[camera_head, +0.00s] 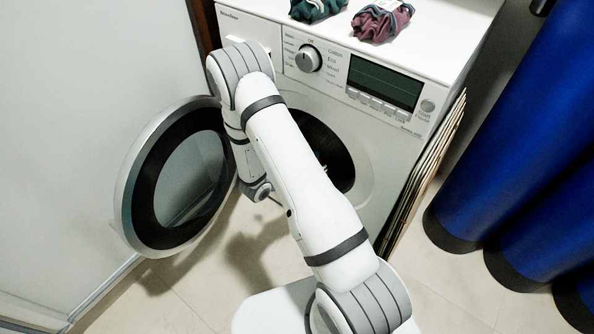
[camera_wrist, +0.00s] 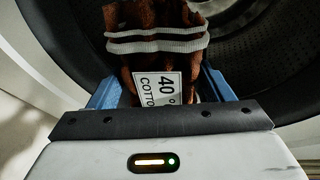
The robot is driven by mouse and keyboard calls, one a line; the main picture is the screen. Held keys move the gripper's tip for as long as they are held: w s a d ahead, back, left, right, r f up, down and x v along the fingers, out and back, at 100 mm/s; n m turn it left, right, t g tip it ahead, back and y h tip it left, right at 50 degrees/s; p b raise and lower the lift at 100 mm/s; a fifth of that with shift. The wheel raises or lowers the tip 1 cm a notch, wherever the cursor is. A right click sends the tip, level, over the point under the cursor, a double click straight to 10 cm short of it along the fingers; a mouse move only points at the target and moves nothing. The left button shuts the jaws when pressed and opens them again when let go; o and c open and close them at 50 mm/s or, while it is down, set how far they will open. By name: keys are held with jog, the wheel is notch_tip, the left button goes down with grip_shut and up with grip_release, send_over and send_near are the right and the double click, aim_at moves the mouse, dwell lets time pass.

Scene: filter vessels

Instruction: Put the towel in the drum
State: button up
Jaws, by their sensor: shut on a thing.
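In the wrist view, my gripper (camera_wrist: 160,92) is shut on a brown towel (camera_wrist: 150,60) with white stripes and a white "40 COTTON" label. The dark perforated drum (camera_wrist: 270,55) of the washing machine lies just beyond, and the towel is at its opening. In the head view, the drum opening (camera_head: 335,155) is partly hidden behind my arm. The round door (camera_head: 180,180) stands swung open to the left. My gripper and the towel are mostly hidden by my arm in the head view.
A dark green bundle (camera_head: 318,8) and a maroon bundle (camera_head: 382,20) lie on top of the washing machine (camera_head: 440,45). Blue cylinders (camera_head: 520,130) stand at the right. Flat panels (camera_head: 425,180) lean by the machine's right side. A white wall is at the left.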

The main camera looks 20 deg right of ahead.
jog(key=w+d+f+b, duration=0.1)
jog(key=w+d, duration=0.3)
jog(key=d, duration=0.2)
jog(key=w+d+f+b, duration=0.1)
jog(key=w+d+b, duration=0.1)
jog(key=w+d, duration=0.3)
jog(key=shift+d, duration=1.2)
jog(key=o, duration=1.2)
jog(key=shift+a, duration=0.1)
jog(key=p+v, duration=0.3)
jog(key=v, duration=0.4)
jog(key=shift+s+a, duration=0.3)
jog(key=shift+r, duration=0.1)
